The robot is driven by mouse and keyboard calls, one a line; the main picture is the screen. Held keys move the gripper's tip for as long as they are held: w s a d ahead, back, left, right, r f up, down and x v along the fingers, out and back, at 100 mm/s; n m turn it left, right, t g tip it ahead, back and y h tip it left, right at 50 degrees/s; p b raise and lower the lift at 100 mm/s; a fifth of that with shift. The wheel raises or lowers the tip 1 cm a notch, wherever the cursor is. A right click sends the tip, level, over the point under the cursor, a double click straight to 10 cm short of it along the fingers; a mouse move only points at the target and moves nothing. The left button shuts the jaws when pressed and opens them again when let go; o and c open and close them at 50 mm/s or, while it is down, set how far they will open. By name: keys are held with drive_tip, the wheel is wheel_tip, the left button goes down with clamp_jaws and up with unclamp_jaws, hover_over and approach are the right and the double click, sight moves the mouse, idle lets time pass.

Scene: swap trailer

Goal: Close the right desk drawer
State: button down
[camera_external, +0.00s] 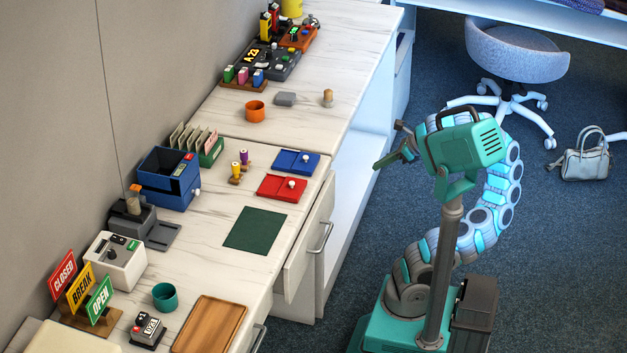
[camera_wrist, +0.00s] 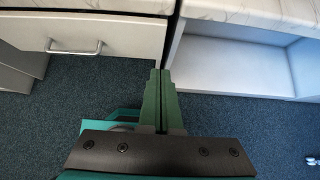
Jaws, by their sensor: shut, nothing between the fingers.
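The right desk drawer (camera_external: 311,246) has a pale front with a curved metal handle, beside the open shelf bay. In the wrist view the drawer front (camera_wrist: 110,28) is at the upper left, its handle facing me. A dark gap runs along its top and right edges; I cannot tell exactly how far out it stands. My gripper (camera_external: 380,166) is in front of the desk, to the right of the drawer in the outside view and apart from it. In the wrist view my gripper (camera_wrist: 161,74) has its green fingers together and empty, pointing near the drawer's right edge.
The open shelf bay (camera_wrist: 225,65) is right of the drawer in the wrist view. The marble desktop (camera_external: 210,215) holds trays, cups and signs. Another drawer handle (camera_external: 258,338) shows nearer the camera. A chair (camera_external: 515,50) and a handbag (camera_external: 585,162) stand behind me on blue carpet.

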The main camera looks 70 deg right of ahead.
drive_tip(key=w+r+b+x, duration=0.2)
drive_tip(key=b+x, duration=0.4)
drive_tip(key=x, duration=0.6)
drive_tip(key=shift+f, duration=0.1)
drive_tip(key=w+b, duration=0.1)
drive_tip(key=w, duration=0.1)
drive_tip(key=shift+w, duration=0.4)
